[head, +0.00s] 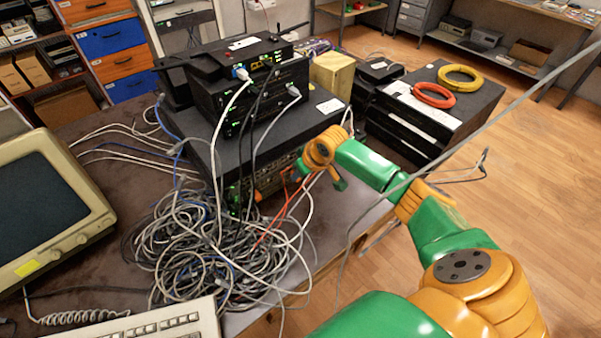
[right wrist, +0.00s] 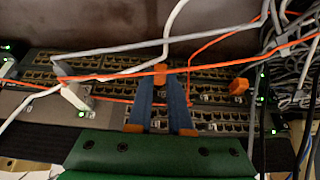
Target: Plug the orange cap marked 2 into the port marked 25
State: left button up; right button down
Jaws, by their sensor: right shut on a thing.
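My right gripper (right wrist: 161,76) reaches toward the rack panel. In the right wrist view its blue fingers meet at their tips on a small orange piece, which I take to be the orange cap (right wrist: 160,69); no number on it is legible. The cap is in front of rows of ports (right wrist: 205,117); I cannot tell whether it touches one. A second orange cap (right wrist: 238,86) sits at the panel to the right. Port numbers, including 25, cannot be read. In the head view the rack (head: 235,190) faces the tangle, and my right fingertips are not clearly seen. My left gripper is not in view.
Orange, grey and white cables cross the panel close to my fingers. A grey plug (right wrist: 76,95) stands out at the left. A large cable tangle (head: 215,250) lies before the rack. An old monitor (head: 85,235) and a keyboard (head: 150,325) are at the left.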

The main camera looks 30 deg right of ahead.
jog(key=shift+w+b, duration=0.35)
jog(key=shift+w, duration=0.4)
dwell(1.2)
jog(key=c, duration=0.8)
grip_release()
jog(key=shift+o, duration=0.2)
jog(key=v, duration=0.7)
jog(key=shift+p, duration=0.35)
